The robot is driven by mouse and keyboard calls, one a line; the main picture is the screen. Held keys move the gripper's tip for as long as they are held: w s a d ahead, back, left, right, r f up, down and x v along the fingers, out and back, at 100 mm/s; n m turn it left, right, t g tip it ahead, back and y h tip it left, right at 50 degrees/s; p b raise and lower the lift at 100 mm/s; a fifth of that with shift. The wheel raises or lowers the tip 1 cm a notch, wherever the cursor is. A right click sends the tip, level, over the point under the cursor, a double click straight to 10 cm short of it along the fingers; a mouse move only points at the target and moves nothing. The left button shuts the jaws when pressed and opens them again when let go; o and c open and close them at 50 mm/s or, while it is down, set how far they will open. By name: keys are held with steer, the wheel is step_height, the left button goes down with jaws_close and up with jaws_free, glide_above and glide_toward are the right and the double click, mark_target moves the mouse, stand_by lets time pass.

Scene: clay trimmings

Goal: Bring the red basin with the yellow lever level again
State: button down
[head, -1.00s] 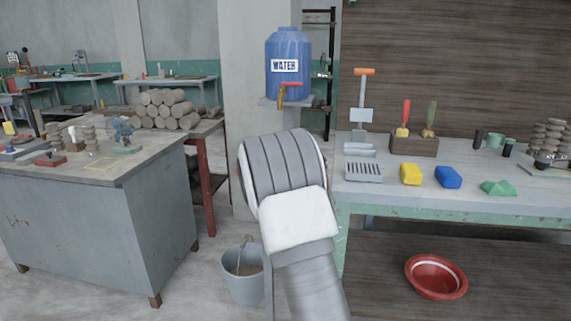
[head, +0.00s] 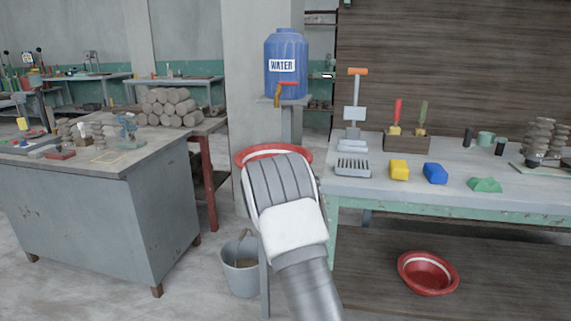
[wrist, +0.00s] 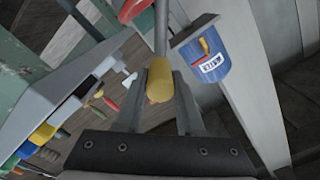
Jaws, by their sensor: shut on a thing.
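The red basin (head: 243,155) with a pale inner band shows behind my wrist in the head view, and its visible rim looks about level. My arm hides most of it. In the wrist view a piece of its red body (wrist: 132,9) shows at the top edge. The yellow lever (wrist: 160,82) is a short yellow grip on a grey metal rod. My gripper (wrist: 160,98) is shut on this yellow grip, with one finger on each side. In the head view my fingers and the lever are hidden behind my wrist.
A grey post (head: 265,292) stands below my wrist beside a bucket (head: 240,268). The blue water barrel (head: 286,62) is behind. A workbench (head: 345,186) with sponges and tools is at right. Another red basin (head: 428,288) sits below it. A grey cabinet (head: 85,215) is at left.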

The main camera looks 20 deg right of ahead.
steer(key=shift+s+d+f, duration=0.2)
steer(key=shift+d+f, duration=0.1)
steer(key=shift+f, duration=0.05)
stand_by(0.4)
steer(key=c, duration=0.5)
jaws_free()
steer(key=shift+r, duration=0.1)
steer(key=shift+s+a+r, duration=0.1)
steer(key=shift+s+a, duration=0.15)
steer(key=shift+a, duration=0.05)
steer(key=p+v, duration=0.2)
steer(key=v, duration=1.4)
steer(key=shift+s+a+p, duration=0.15)
steer(key=shift+s+p, duration=0.15)
steer(key=shift+p, duration=0.05)
